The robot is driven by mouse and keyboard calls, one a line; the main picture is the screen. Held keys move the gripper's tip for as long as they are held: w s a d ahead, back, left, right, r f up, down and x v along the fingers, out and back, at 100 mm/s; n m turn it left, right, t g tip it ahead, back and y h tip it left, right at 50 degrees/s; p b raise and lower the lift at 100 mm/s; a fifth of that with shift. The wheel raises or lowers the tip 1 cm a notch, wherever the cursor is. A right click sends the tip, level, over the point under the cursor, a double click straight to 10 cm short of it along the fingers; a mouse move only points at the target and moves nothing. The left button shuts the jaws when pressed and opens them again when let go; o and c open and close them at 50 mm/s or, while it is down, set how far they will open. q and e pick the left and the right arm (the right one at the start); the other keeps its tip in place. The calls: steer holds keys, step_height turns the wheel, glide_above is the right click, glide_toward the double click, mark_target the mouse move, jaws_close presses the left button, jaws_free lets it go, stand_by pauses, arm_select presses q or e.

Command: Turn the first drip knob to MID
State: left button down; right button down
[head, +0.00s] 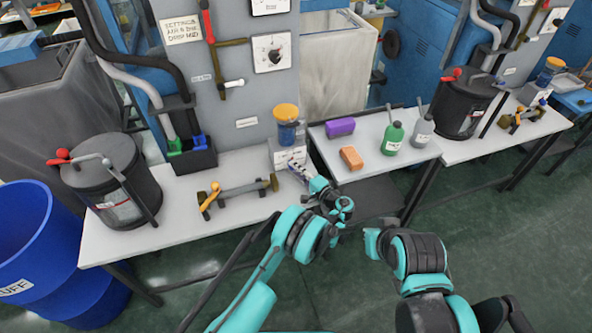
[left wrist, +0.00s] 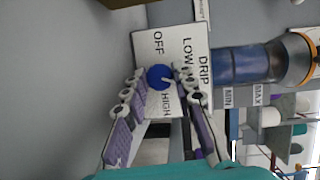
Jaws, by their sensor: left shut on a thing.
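The first drip knob (left wrist: 160,77) is small, round and blue with a pale pointer mark. It sits on a white plate (left wrist: 143,48) lettered DRIP, OFF, LOW and HIGH, turned sideways in the left wrist view. The mark points to the picture's right, roughly between LOW and HIGH; no MID label is visible there, and a finger covers part of that side. My left gripper (left wrist: 160,90) is shut on the knob, one finger on each side. In the head view, my left gripper (head: 302,174) is at the plate (head: 290,157) below the oiler, hiding the knob.
An oiler with an amber cap (head: 286,112) stands just above the plate. A brass-ended bar (head: 240,190) lies left of my gripper. An orange block (head: 351,158), purple block (head: 340,127) and green bottle (head: 392,138) stand on the table to the right.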

arm_select(q)
steer(key=c, duration=1.2)
jaws_free()
